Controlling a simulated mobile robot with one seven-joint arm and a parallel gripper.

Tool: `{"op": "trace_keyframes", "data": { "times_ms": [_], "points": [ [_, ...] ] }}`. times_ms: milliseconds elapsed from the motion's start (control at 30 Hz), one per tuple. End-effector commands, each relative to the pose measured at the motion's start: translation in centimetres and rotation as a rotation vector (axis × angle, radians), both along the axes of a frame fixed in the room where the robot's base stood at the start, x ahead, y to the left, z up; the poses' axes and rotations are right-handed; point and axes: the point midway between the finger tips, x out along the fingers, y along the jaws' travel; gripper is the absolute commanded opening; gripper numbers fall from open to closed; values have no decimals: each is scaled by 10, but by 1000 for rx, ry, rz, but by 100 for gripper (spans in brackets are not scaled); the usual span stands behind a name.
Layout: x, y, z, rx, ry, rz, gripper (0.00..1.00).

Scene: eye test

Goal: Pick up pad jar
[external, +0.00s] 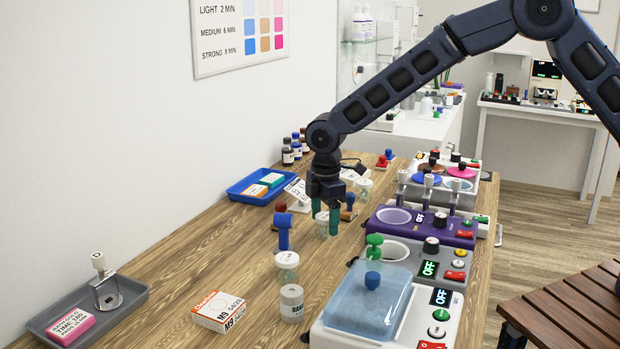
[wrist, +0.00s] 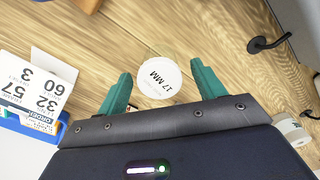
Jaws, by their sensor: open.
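A small jar with a round white lid marked "17 MM" (wrist: 158,78) stands between my gripper's fingers in the wrist view. In the external view this jar (external: 322,224) is on the wooden table, partly hidden by the fingers. My gripper (external: 326,219) points down with its teal fingers open around it. In the wrist view my gripper (wrist: 160,70) shows a gap between each finger and the lid. Another jar (external: 363,188) stands behind. No label reading "pad" is legible.
A blue stamp-like handle (external: 284,232) stands close to the jar at the left. A blue tray (external: 235,191) with boxes lies further back left. Heater units, one purple (external: 395,237), line the right side. A box (external: 219,312) and a grey tray (external: 135,290) are in front.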

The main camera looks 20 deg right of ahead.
Motion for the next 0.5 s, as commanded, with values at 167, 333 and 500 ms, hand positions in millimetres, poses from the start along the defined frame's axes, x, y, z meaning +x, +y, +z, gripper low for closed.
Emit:
{"op": "trace_keyframes", "data": {
  "times_ms": [167,333,500],
  "points": [
    [0,0,-19,0,0,0,68],
    [0,0,-19,0,0,0,68],
    [0,0,-19,0,0,0,43]
  ]
}}
